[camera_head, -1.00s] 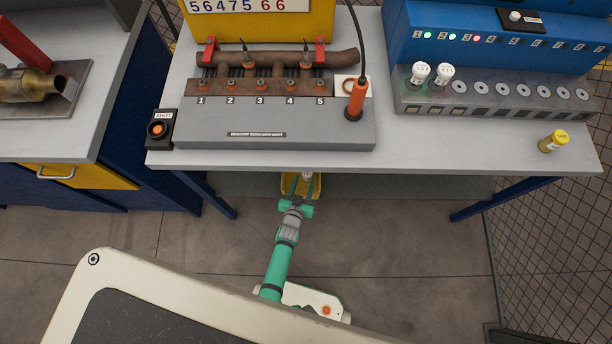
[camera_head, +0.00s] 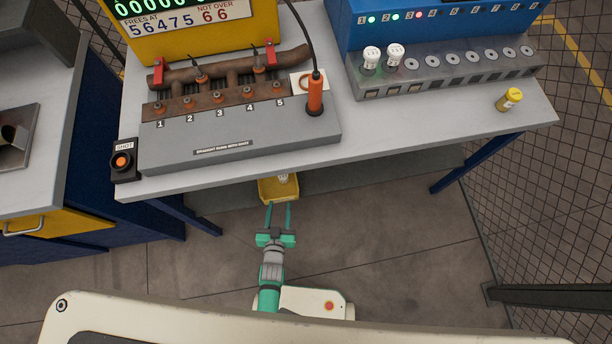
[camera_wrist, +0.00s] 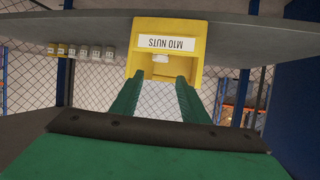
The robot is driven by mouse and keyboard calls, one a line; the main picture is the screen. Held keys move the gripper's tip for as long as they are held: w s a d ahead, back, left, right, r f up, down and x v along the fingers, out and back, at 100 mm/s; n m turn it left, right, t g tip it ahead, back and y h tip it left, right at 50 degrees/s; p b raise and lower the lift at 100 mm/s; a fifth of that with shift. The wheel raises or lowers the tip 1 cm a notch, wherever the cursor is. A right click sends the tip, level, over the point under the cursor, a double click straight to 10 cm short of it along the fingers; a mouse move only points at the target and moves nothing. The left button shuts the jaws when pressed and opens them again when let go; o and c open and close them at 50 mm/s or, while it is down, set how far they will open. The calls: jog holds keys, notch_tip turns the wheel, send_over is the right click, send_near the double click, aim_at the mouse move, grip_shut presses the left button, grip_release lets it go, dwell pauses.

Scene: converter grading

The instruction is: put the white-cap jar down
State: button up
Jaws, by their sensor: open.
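A small white thing, apparently the white-cap jar (camera_head: 288,178), shows at the yellow bin (camera_head: 274,196) under the bench edge; the bench hides part of it. In the wrist view, which looks upside down, a white jar shape (camera_wrist: 160,58) shows inside the bin (camera_wrist: 186,28) below its "M10 NUTS" label. My gripper (camera_head: 278,206) is open and empty, its two green fingers pointing at the bin with a clear gap before the jar. The fingers (camera_wrist: 160,80) also show apart in the wrist view.
The grey manifold fixture (camera_head: 230,140) is above the bin. Open floor surrounds my arm.

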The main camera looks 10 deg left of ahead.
jog(key=s+d+r, duration=0.4)
jog(key=s+r, duration=0.1)
jog(key=r, duration=0.6)
jog(key=s+d+r+t, duration=0.1)
jog(key=s+d+r, duration=0.3)
jog(key=r, duration=0.7)
jog(key=s+d+r, duration=0.4)
jog(key=s+r, duration=0.3)
jog(key=r, duration=0.5)
jog(key=shift+d+m+t+h, duration=0.3)
jog(key=shift+d+t+h, duration=0.05)
jog(key=shift+t+h, duration=0.05)
jog(key=shift+s, duration=0.1)
